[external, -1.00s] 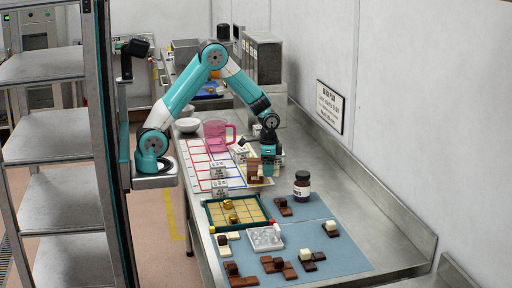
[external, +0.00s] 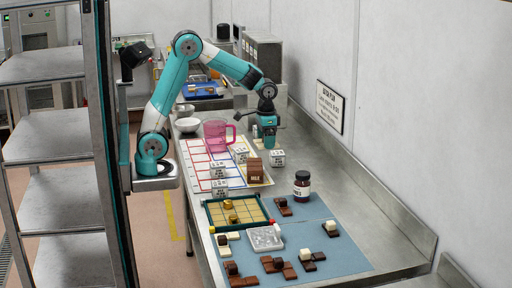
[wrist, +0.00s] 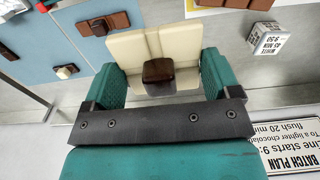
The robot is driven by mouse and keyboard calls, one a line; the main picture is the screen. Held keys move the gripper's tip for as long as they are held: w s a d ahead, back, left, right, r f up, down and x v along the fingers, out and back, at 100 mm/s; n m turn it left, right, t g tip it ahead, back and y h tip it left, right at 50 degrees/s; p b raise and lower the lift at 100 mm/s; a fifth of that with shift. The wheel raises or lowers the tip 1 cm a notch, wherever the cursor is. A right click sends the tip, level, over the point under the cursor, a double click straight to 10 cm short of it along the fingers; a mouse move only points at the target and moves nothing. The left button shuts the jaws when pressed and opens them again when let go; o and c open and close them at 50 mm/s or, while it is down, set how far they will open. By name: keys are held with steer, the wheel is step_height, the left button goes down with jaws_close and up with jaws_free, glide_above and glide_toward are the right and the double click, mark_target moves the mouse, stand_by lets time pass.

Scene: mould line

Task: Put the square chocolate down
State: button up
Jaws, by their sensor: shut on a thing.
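My gripper (external: 267,143) is above the far part of the steel bench, near the wall side, pointing down. In the wrist view its teal fingers (wrist: 158,82) are shut on a cream square chocolate (wrist: 125,50) with a dark brown block (wrist: 158,71) on its face. The chocolate is held between both fingers. In the external view it is too small and hidden to make out. A brown stack marked MILK (external: 255,170) stands just nearer than the gripper, with a white labelled block (external: 277,157) to its right.
A grid sheet (external: 196,160) with white labelled blocks (external: 239,156) lies left of the gripper, a pink jug (external: 215,135) behind. Nearer are a green tray (external: 212,218), a jar (external: 301,186) and a blue mat (external: 335,262) with several chocolates. Bare steel lies along the wall.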

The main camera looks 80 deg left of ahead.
mark_target(265, 192)
step_height(265, 192, down, 18)
steer(key=shift+f+p, duration=0.2)
steer(key=shift+p, duration=0.5)
steer(key=shift+f, duration=0.3)
steer(key=o, duration=0.8)
steer(key=shift+s, duration=0.1)
steer(key=shift+c, duration=0.2)
steer(key=shift+f, duration=0.1)
steer(key=shift+b, duration=0.3)
